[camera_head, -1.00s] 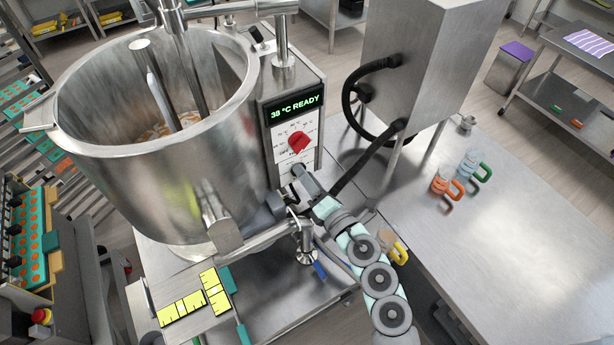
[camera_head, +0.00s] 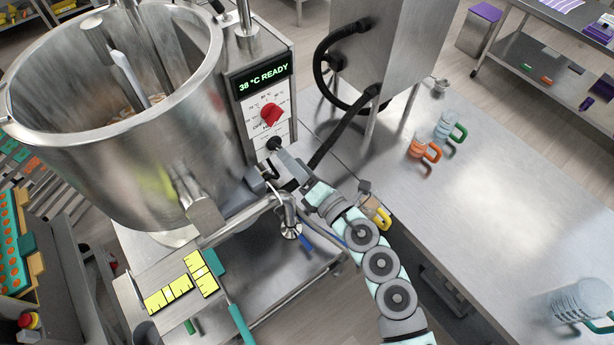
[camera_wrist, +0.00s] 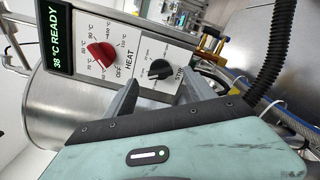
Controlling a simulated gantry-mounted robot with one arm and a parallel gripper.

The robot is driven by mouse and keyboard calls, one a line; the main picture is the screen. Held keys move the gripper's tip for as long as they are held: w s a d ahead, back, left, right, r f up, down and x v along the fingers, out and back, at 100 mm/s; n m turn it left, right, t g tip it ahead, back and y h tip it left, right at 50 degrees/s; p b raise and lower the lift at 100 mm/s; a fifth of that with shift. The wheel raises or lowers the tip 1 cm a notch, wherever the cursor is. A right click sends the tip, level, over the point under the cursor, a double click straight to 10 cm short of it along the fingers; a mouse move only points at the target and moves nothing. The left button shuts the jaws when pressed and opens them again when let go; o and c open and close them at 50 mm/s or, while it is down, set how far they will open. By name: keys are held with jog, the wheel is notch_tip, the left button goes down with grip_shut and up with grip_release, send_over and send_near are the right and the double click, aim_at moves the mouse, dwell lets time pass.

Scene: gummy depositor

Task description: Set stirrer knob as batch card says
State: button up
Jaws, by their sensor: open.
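The black stirrer knob (camera_head: 274,143) is on the white panel of the kettle's control box, below the red heat knob (camera_head: 271,113). In the wrist view the black knob (camera_wrist: 160,69) sits beside the red knob (camera_wrist: 102,54), with "STIR" partly readable by it; its dial marks are too small to read. My gripper (camera_wrist: 160,88) is open, its two fingers apart on either side of the black knob in that picture. I cannot tell whether they touch it. In the head view my gripper (camera_head: 284,161) is just below the knob. No batch card is clearly identifiable.
The display (camera_head: 263,82) reads "38 °C READY". The steel kettle (camera_head: 120,175) stands left of the panel, with an outlet pipe (camera_head: 240,217) close below my gripper. Black hoses (camera_head: 335,135) run at the right. A steel table (camera_head: 480,215) holds orange-handled and green-handled jugs.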

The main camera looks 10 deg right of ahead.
jog(key=b+v, duration=0.1)
jog(key=v, duration=0.5)
dwell(0.5)
